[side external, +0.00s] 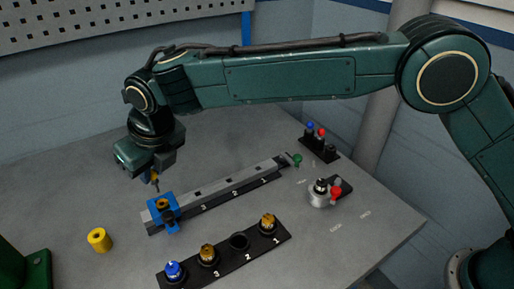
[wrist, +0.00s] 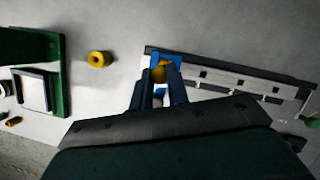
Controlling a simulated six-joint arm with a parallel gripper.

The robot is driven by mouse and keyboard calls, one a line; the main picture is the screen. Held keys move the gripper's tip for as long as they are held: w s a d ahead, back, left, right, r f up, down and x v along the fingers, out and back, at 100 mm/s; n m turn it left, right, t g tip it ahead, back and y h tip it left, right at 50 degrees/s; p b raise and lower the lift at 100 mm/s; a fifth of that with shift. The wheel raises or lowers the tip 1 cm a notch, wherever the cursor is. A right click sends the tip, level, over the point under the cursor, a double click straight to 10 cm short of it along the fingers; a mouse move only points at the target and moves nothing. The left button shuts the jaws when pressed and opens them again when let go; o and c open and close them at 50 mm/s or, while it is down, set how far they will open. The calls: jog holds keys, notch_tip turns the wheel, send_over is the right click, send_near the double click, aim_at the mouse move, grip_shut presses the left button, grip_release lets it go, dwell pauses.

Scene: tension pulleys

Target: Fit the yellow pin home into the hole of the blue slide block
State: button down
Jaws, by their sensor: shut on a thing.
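The blue slide block (side external: 153,214) sits at the near left end of the grey rail in the side view, with an orange-yellow part showing on it. In the wrist view the block (wrist: 157,57) shows beyond my fingertips. My gripper (side external: 155,181) points down just above the block, shut on the yellow pin (side external: 154,176), of which only a small bit shows. In the wrist view the gripper (wrist: 160,82) has yellow between its fingertips, over the block. The fingers hide the hole, so I cannot tell whether the pin's tip is in it.
The slotted rail (side external: 230,187) runs right from the block. A yellow cylinder (side external: 99,240) stands left. A black numbered holder (side external: 225,257) with blue and amber-topped pieces lies in front. A silver pulley piece (side external: 320,194) and a dark rack (side external: 320,146) are at right. A green fixture (wrist: 55,80) is left.

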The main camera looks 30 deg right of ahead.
aim_at(160, 202)
jog(key=shift+f, duration=1.25)
jog(key=shift+f, duration=2)
dwell(1.1)
jog(key=shift+s+d+f, duration=0.1)
jog(key=shift+f, duration=0.3)
dwell(0.4)
jog(key=c, duration=1.3)
grip_release()
jog(key=shift+r, duration=0.15)
jog(key=shift+s+r, duration=0.15)
jog(key=shift+r, duration=0.55)
jog(key=v, duration=1.2)
jog(key=shift+s+d, duration=0.15)
jog(key=shift+s, duration=0.05)
jog(key=shift+r, duration=0.1)
